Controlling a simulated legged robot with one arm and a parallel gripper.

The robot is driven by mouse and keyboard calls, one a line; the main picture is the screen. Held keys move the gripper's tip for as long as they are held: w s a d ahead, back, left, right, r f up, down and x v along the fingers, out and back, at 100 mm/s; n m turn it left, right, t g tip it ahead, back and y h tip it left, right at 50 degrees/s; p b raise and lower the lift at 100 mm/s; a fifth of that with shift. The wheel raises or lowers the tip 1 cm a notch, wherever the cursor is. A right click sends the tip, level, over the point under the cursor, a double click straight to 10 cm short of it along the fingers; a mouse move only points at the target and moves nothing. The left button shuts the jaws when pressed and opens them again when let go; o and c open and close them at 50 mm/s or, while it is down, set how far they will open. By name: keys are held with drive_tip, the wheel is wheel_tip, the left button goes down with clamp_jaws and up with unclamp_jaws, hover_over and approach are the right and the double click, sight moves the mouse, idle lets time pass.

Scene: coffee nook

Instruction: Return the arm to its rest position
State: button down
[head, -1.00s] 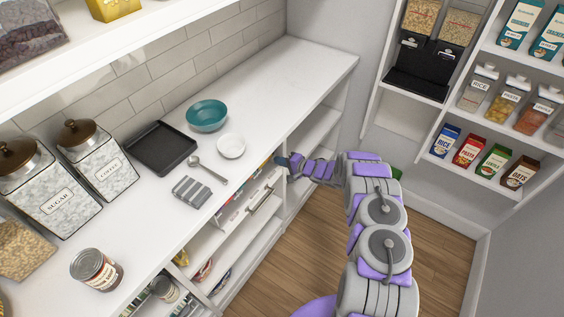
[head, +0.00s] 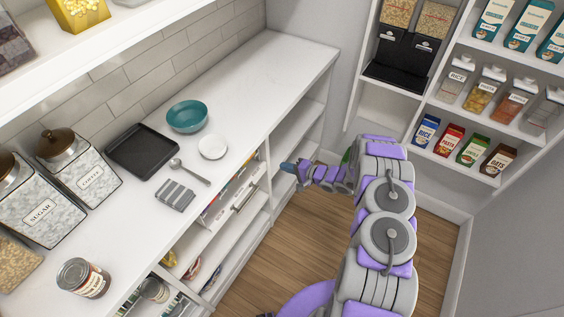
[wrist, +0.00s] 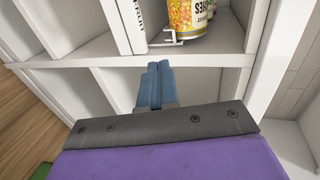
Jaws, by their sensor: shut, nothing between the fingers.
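My gripper (head: 289,167) is at the end of my purple and grey arm, to the right of the counter's front edge and in front of the shelves below it. In the wrist view, its two blue fingers (wrist: 155,84) lie together with nothing between them. They point toward a white shelf unit (wrist: 112,80). The fingers look apart from the shelf, though the exact gap is hard to tell.
The white counter (head: 262,88) holds a teal bowl (head: 187,117), a black tray (head: 142,150), a spoon (head: 190,171), canisters and a can (head: 83,278). A can (wrist: 185,14) stands on the shelf ahead in the wrist view. Pantry shelves are at the right. Wooden floor (head: 300,240) is open below.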

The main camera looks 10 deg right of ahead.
drive_tip(key=w+d+r+n+h, duration=0.2)
drive_tip(key=w+d+r+h, duration=0.2)
drive_tip(key=d+r+h, duration=0.55)
drive_tip(key=s+d+r+n+g+h, duration=0.1)
drive_tip(key=s+d+r, duration=0.2)
drive_tip(key=r, duration=0.4)
drive_tip(key=s+d+r+g+h, duration=0.1)
drive_tip(key=s+d+r+h, duration=0.1)
drive_tip(key=r, duration=0.5)
drive_tip(key=s+a+r+n+g, duration=0.1)
drive_tip(key=s+a+r+g, duration=0.1)
drive_tip(key=s+r, duration=0.35)
drive_tip(key=s+a+r+g+h, duration=0.1)
drive_tip(key=s+a+r, duration=0.1)
drive_tip(key=s, duration=0.6)
drive_tip(key=s+a+r+n+g, duration=0.1)
drive_tip(key=s+r+g, duration=0.15)
drive_tip(key=s, duration=0.45)
drive_tip(key=s+a+r+n+g+y, duration=0.1)
drive_tip(key=s+a, duration=0.3)
drive_tip(key=s, duration=0.5)
drive_tip(key=s+a+r+n+g+y, duration=0.1)
drive_tip(key=s+a+g, duration=0.1)
drive_tip(key=s+a, duration=0.3)
drive_tip(key=s+a+r+n+g+y, duration=0.1)
drive_tip(key=s+a, duration=0.3)
drive_tip(key=s, duration=0.8)
drive_tip(key=shift+s+a+r+n, duration=0.3)
drive_tip(key=shift+s+r+n, duration=0.1)
drive_tip(key=shift+r+n, duration=0.1)
